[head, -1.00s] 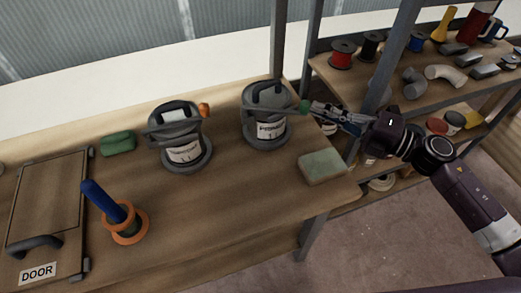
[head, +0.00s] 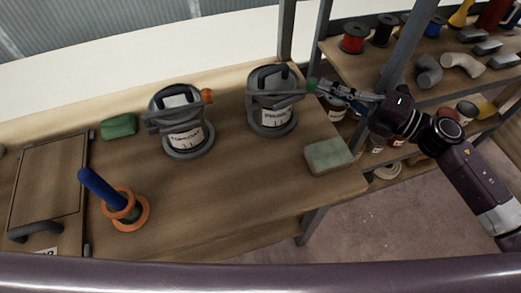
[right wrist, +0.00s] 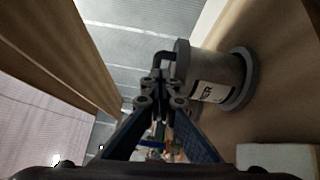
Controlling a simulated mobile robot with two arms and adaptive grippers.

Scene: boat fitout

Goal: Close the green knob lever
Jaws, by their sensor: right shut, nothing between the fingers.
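The green knob (head: 311,85) sits at the right end of a lever on the grey canister (head: 272,105), which stands near the back right of the bench. My right gripper (head: 322,86) is shut and empty, its fingertips right beside the knob; I cannot tell whether they touch. In the right wrist view the shut fingertips (right wrist: 160,78) are in front of the canister (right wrist: 212,80), and the knob is hidden there. My left gripper is not in view.
A second canister with an orange knob (head: 207,96) stands to the left. A green-grey block (head: 329,155) lies at the bench's right end. A blue-handled tool in an orange ring (head: 125,212) is front left. Shelves (head: 372,75) with spools and pipes stand right.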

